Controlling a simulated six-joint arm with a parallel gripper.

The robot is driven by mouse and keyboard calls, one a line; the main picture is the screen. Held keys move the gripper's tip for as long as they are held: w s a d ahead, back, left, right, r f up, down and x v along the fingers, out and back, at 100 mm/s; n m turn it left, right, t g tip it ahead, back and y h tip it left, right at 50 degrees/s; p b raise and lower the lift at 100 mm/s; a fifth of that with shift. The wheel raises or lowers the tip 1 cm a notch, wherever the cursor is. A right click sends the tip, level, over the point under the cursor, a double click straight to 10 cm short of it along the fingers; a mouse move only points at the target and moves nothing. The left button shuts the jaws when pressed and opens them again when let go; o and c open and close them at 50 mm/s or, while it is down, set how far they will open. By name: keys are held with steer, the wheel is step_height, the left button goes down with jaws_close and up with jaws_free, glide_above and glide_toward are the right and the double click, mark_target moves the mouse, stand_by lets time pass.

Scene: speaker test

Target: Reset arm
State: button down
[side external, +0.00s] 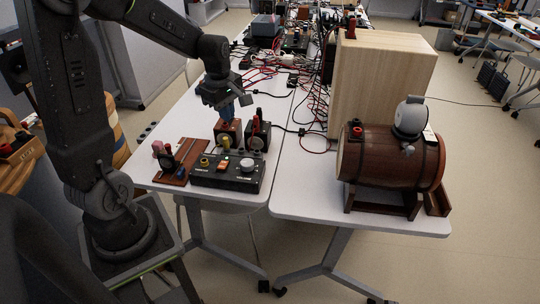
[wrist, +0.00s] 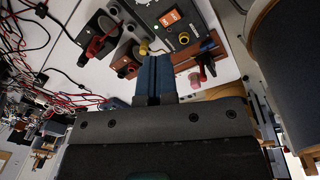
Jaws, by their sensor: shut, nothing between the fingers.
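My gripper (side external: 227,113) is above the left white table (side external: 185,112), over two small dark boxes with terminals. Its blue fingers are together and empty; they also show shut in the wrist view (wrist: 154,66). The left small box (side external: 228,131) and the right small box (side external: 257,137) stand side by side just below the fingers. In the side view I cannot tell the exact gap between the fingertips and the boxes. A black control box (side external: 226,176) with an orange switch and a pale knob sits in front of them.
A wooden board with knobs (side external: 182,160) lies left of the control box. A wooden barrel (side external: 385,160) and a tall wooden cabinet (side external: 385,85) stand on the right table. Tangled red and black cables (side external: 285,80) cover the table behind my gripper.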

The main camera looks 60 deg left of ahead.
steer(key=s+d+r+m+t, duration=0.2)
steer(key=s+d+r+m, duration=0.3)
steer(key=d+m, duration=0.4)
steer(key=s+d+r+m+t, duration=0.2)
steer(key=s+d+r+m, duration=0.3)
steer(key=d+m, duration=0.5)
steer(key=shift+s+m+t+h, duration=0.3)
steer(key=shift+s+m, duration=0.8)
steer(key=shift+m, duration=0.1)
steer(key=c, duration=1.9)
jaws_free()
